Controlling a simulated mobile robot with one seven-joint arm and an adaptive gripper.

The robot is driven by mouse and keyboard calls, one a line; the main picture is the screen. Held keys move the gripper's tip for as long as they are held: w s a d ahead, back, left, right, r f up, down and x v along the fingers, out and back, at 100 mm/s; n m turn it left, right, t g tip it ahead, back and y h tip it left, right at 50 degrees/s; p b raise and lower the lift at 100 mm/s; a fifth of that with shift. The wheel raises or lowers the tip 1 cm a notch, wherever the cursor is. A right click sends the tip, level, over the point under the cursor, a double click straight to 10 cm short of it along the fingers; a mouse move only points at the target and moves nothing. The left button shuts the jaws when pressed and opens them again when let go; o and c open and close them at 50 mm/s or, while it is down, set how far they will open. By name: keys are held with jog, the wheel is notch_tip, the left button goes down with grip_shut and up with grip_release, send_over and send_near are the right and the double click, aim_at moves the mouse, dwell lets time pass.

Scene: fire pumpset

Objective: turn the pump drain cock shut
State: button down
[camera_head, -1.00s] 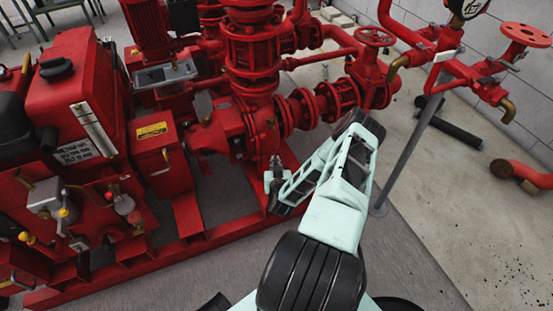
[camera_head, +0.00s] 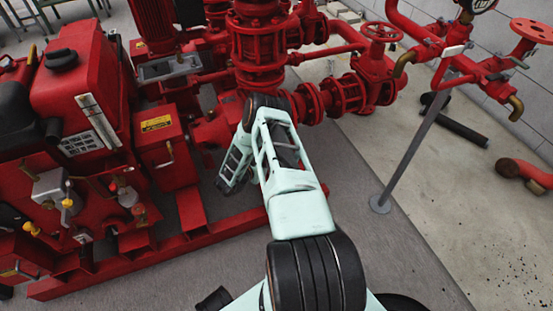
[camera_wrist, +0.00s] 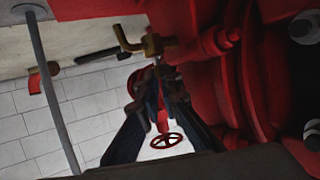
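The drain cock (camera_wrist: 153,46) shows in the wrist view as a small brass body under the red pump casing. Its bent brass lever (camera_wrist: 126,40) sticks out to the left and upward. My gripper (camera_wrist: 162,78) has two dark fingers that narrow toward their tips, just below the brass body in the picture. The lever lies up and left of the tips, and I see no finger around it. Whether the tips meet is too dark to tell. In the head view my arm covers the cock, and the fingers cannot be made out.
The red pump casing (camera_wrist: 205,85) fills the right of the wrist view. A red handwheel (camera_wrist: 167,141) shows beyond the fingers. A grey post (camera_head: 412,150) stands on the floor to the right. The red base frame (camera_head: 170,249) runs along the front.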

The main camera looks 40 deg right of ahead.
jog(key=shift+w+a+f+m+g+b, duration=0.1)
jog(key=shift+w+m+g+b, duration=0.15)
jog(key=shift+m+g+b, duration=0.6)
jog(key=shift+w+d+r+m+g+b, duration=0.15)
jog(key=shift+m+g+b, duration=0.3)
jog(key=shift+m+g, duration=0.75)
jog(key=shift+w+a+f+m+g+b, duration=0.15)
jog(key=shift+w+m+g+b, duration=0.15)
jog(key=shift+m+g+b, duration=0.7)
jog(key=shift+g, duration=0.55)
jog(key=c, duration=2.2)
grip_release()
jog(key=shift+o, duration=0.2)
jog(key=shift+p, duration=0.4)
